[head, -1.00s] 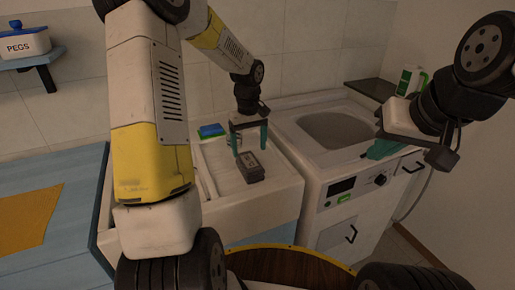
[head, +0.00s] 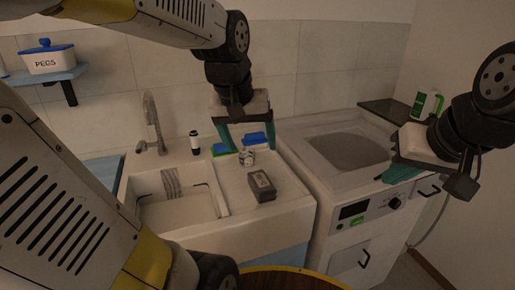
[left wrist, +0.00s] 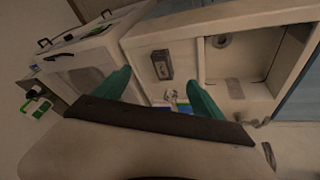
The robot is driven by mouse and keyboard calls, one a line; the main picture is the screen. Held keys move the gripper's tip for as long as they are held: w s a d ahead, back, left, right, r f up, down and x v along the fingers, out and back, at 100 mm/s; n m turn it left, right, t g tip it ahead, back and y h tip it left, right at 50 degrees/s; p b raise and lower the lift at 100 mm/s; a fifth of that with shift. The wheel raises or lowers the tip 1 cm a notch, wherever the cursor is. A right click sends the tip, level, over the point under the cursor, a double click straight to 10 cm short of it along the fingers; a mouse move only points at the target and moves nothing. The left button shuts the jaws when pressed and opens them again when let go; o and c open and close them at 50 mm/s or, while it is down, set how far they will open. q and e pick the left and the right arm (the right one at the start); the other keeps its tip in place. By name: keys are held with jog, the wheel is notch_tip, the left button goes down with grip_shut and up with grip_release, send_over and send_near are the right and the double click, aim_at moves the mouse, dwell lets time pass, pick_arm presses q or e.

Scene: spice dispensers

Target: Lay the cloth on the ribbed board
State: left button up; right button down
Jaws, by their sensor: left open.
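A grey striped cloth (head: 172,183) hangs over the back of the sink basin. It also shows as a grey patch in the left wrist view (left wrist: 235,88). The flat board (head: 232,185) right of the basin is pale; I cannot make out ribs on it. My left gripper (head: 246,138) is open and empty above the back of this board, right of the cloth. Its teal fingers also show in the left wrist view (left wrist: 160,92). My right gripper (head: 398,172) is at the washing machine's right front; whether its jaws are open is unclear.
A dark block (head: 262,186) and a small patterned can (head: 247,158) stand on the board. Blue and green sponges (head: 255,139) lie behind. A dark bottle (head: 195,143) and a tap (head: 152,125) stand at the sink's back. A washing machine (head: 350,190) is at right.

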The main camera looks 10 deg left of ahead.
pick_arm(q)
jog(key=s+m+t+h, duration=0.1)
jog(key=s+m, duration=0.1)
jog(key=s, duration=0.4)
jog(key=shift+s+d+r+t, duration=0.25)
jog(key=shift+s+d+t, duration=0.1)
jog(key=shift+d+t, duration=0.05)
